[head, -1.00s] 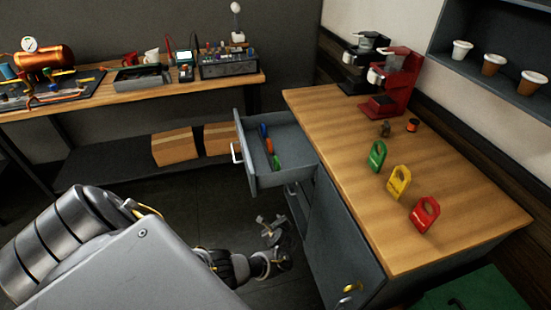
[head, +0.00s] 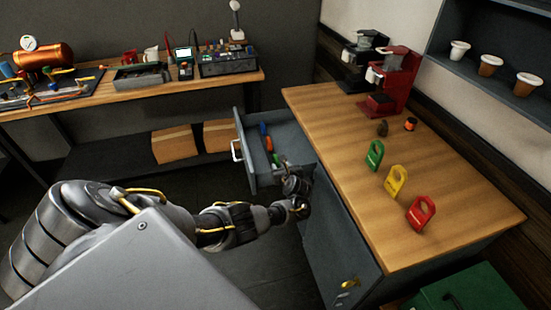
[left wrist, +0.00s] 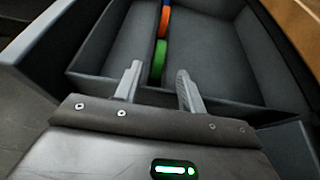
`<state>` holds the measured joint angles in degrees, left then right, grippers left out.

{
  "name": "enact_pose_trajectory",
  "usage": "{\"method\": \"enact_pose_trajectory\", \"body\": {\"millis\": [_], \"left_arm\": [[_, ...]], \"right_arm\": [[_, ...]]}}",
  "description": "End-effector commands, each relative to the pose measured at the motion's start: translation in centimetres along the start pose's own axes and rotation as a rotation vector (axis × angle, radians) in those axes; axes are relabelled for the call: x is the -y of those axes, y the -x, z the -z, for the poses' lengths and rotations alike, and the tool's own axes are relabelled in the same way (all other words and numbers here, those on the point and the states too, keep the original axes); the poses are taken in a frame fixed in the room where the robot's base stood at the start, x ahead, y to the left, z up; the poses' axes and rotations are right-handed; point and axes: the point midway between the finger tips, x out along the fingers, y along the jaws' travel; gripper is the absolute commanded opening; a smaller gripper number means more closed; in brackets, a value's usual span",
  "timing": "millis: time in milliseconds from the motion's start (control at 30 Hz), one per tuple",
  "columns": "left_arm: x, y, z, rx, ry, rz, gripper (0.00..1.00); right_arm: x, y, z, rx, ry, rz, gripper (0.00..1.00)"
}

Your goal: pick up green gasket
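The green gasket (left wrist: 159,58) stands on edge in the open drawer (left wrist: 232,70), nearest my gripper in a row with an orange gasket (left wrist: 165,21) and a blue one (head: 263,129) behind it. In the head view the green gasket (head: 277,160) shows only partly, just beyond my left gripper. My left gripper (head: 288,170) is at the drawer's front right part. In the left wrist view its two fingers (left wrist: 157,84) are spread, with nothing between them; the green gasket lies ahead of the gap. My right gripper is not in view.
The drawer's wall and handle (head: 237,150) are on the left; the wooden counter (head: 340,150) is close on the right. Green, yellow and red tags (head: 421,213) stand on the counter, with a red coffee machine (head: 398,80) at the back.

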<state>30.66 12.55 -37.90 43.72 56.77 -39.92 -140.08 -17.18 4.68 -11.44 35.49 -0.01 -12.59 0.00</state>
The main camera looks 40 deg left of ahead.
Motion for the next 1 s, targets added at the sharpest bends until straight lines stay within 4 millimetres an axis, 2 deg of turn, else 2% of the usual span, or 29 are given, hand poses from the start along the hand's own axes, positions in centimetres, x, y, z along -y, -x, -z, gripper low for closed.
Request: {"method": "enact_pose_trajectory", "body": {"millis": [233, 533, 833, 867, 1000], "left_arm": [[0.1, -0.9, 0.0, 0.001, 0.000, 0.001, 0.40], [0.2, -5.0, 0.0, 0.000, 0.000, 0.000, 0.40], [0.3, -5.5, -0.3, -0.001, 0.000, 0.003, 0.40], [0.3, -5.5, -0.3, 0.000, 0.000, 0.003, 0.39], [0.3, -5.5, -0.2, -0.001, 0.000, 0.003, 0.20]], "right_arm": [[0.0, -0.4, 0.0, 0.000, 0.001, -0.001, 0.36], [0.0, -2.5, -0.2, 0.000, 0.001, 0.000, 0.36], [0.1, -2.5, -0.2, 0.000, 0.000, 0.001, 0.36], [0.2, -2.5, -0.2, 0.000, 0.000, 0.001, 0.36], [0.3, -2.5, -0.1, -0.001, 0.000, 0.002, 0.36]]}}
